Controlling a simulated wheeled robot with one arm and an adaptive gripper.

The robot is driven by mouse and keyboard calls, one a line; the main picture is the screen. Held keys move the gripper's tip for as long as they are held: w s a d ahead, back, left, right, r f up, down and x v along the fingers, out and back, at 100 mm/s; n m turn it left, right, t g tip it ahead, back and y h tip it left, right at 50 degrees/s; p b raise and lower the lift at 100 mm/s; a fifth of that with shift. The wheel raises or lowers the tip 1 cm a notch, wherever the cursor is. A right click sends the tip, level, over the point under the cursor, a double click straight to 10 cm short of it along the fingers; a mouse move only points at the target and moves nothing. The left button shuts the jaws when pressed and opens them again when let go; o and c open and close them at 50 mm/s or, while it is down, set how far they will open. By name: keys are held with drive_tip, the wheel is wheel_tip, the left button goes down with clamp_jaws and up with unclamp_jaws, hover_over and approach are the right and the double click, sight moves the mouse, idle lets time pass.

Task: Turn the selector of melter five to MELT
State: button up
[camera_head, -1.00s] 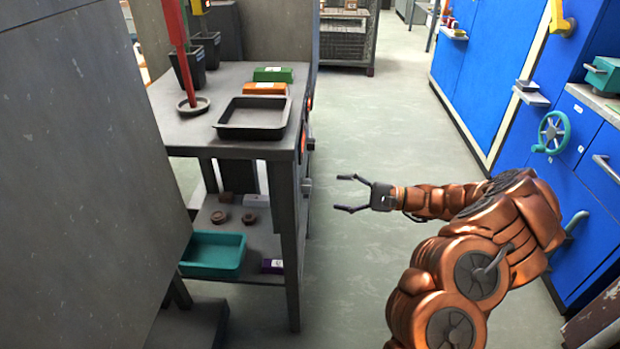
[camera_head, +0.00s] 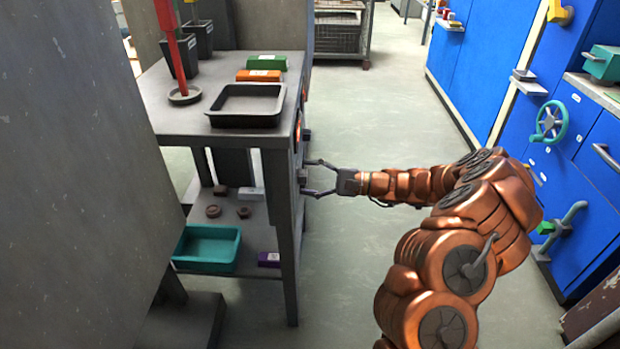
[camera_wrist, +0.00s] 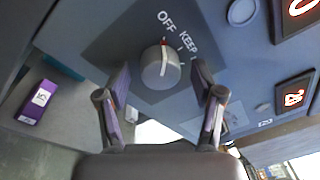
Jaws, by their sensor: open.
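The selector (camera_wrist: 160,68) is a round grey knob with a red mark on a dark plate (camera_wrist: 115,50). Its red mark points toward the OFF label, with KEEP beside it. A further label to the right is mostly hidden by a finger; I cannot read it. In the head view the selector (camera_head: 302,177) is a small grey piece on the bench's side face. My gripper (camera_head: 307,178) is open there, its fingers reaching to that face. In the wrist view my gripper (camera_wrist: 160,80) has one finger on each side of the knob, with gaps visible.
The bench (camera_head: 180,125) carries a dark tray (camera_head: 246,121), an orange box (camera_head: 258,75) and a green box (camera_head: 266,62). Its lower shelf holds a teal tray (camera_head: 232,262) and a purple box (camera_head: 268,259). Blue cabinets with a teal handwheel (camera_head: 550,122) stand right. Aisle floor is clear.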

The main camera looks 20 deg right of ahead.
drive_tip(key=shift+c, duration=0.2)
drive_tip(key=c, duration=1.1)
drive_tip(key=shift+r+m+p, duration=0.15)
drive_tip(key=shift+m+p, duration=0.15)
drive_tip(key=shift+p, duration=0.5)
drive_tip(key=m+g+p, duration=0.1)
drive_tip(key=m+p, duration=0.7)
drive_tip(key=p, duration=0.1)
drive_tip(key=m+g+p, duration=0.1)
drive_tip(key=m+p, duration=0.6)
drive_tip(key=p, duration=0.2)
drive_tip(key=shift+s+m+h+p, duration=0.1)
drive_tip(key=shift+m+h+p, duration=0.2)
drive_tip(key=shift+m, duration=0.1)
drive_tip(key=o, duration=1.1)
